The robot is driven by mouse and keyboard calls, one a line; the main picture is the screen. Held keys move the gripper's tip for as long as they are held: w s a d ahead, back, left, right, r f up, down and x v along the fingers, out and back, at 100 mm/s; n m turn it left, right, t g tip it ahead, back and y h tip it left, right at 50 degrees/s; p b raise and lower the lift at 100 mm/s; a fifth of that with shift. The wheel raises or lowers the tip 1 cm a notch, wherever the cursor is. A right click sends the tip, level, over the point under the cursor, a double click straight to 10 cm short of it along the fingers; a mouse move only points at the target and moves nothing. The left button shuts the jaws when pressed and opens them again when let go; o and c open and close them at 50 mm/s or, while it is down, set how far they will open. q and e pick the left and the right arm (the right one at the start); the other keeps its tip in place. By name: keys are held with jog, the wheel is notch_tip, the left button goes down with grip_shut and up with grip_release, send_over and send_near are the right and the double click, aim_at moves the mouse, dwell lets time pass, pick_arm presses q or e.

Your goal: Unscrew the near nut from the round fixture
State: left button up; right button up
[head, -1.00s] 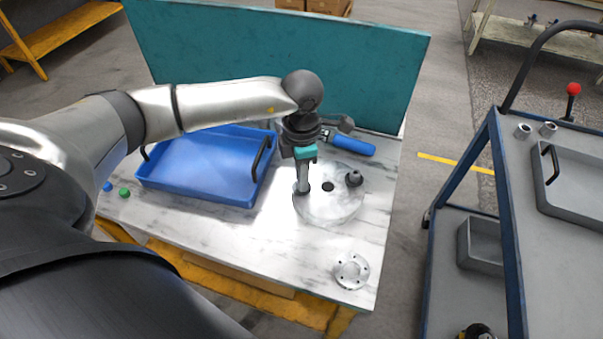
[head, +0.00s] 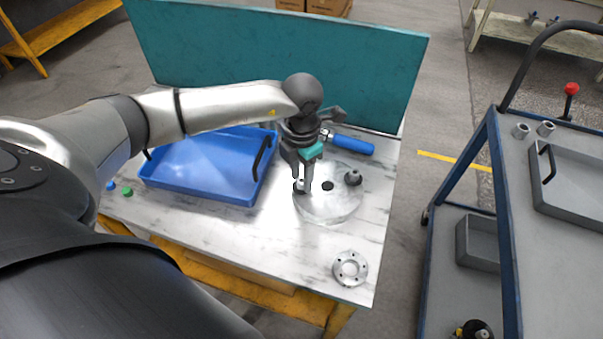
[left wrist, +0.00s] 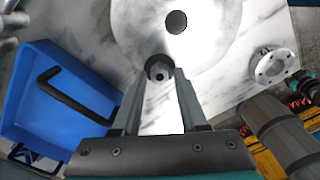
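The round fixture (head: 335,209) is a pale disc with a dark centre hole, lying on the marble-look table; it also shows in the left wrist view (left wrist: 215,45). The near nut (left wrist: 159,70) is a grey hexagon at the disc's edge, in a dark round seat. My left gripper (head: 303,187) points down over it, fingers apart. In the left wrist view, the fingertips (left wrist: 158,82) stand on either side of the nut with what looks like a narrow gap. Their exact height is unclear. Another dark fitting (head: 353,177) stands at the disc's right. My right gripper is not seen.
A blue tray (head: 196,194) with dark handles lies left of the fixture. A blue-handled tool (head: 352,146) lies behind it. A flanged ring (head: 350,268) sits near the front right corner. A teal panel (head: 280,50) borders the back; a trolley (head: 507,230) stands right.

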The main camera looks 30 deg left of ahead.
pick_arm(q)
jog(key=shift+w, duration=0.1)
jog(key=shift+m, duration=0.4)
jog(key=m+b, duration=0.2)
jog(key=m, duration=0.2)
jog(key=shift+m, duration=0.3)
jog(key=m+b, duration=0.1)
jog(key=m, duration=0.2)
jog(key=shift+b, duration=0.35)
jog(key=shift+r+m, duration=0.1)
jog(key=shift+m, duration=0.9)
jog(key=shift+b, duration=0.35)
grip_shut()
